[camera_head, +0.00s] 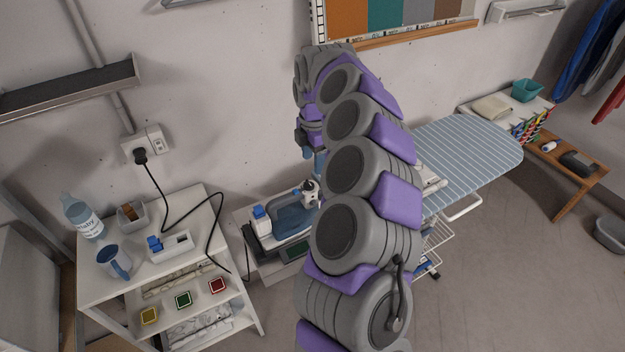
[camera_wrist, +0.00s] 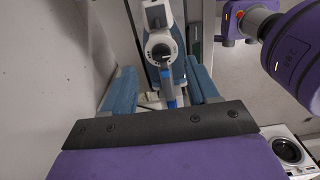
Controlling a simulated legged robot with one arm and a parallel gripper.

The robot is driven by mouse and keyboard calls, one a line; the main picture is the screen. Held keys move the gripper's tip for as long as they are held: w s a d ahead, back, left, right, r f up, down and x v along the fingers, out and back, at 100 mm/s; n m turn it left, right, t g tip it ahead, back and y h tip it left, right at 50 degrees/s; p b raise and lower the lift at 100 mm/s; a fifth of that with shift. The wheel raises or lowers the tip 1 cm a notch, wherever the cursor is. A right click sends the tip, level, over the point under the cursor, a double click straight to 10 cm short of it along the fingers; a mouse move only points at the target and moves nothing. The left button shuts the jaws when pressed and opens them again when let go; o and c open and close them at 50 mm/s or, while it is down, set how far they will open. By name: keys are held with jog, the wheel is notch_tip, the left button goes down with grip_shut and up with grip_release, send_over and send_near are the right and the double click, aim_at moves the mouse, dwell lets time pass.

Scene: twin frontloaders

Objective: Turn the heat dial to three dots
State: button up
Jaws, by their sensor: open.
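A blue and white appliance that looks like a steam iron (camera_head: 290,220) stands on a low stand left of my arm in the head view. In the wrist view its white part (camera_wrist: 158,15) carries a round dial (camera_wrist: 160,50) with a dark ring. A blue piece (camera_wrist: 168,86) sticks out below the dial, toward my gripper. My gripper (camera_wrist: 160,84) is open, with a blue finger on either side of that blue piece and the dial beyond the fingertips. Contact cannot be told. My arm hides most of the gripper (camera_head: 318,160) in the head view. The dots cannot be made out.
A striped ironing board (camera_head: 460,155) stands right of my arm. The wall is close behind. Open floor lies at right.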

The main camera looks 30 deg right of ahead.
aim_at(309, 182)
jog(key=a+f, duration=0.1)
jog(key=f, duration=0.3)
jog(key=a+f+b, duration=0.1)
jog(key=shift+a+f, duration=0.3)
jog(key=shift+f, duration=0.75)
jog(key=shift+d+f, duration=0.25)
jog(key=shift+d, duration=0.8)
jog(key=shift+a+r, duration=0.15)
jog(key=shift+a, duration=0.75)
jog(key=c, duration=0.6)
jog(key=shift+c, duration=1.4)
jog(key=shift+d, duration=0.4)
jog(key=shift+c, duration=0.8)
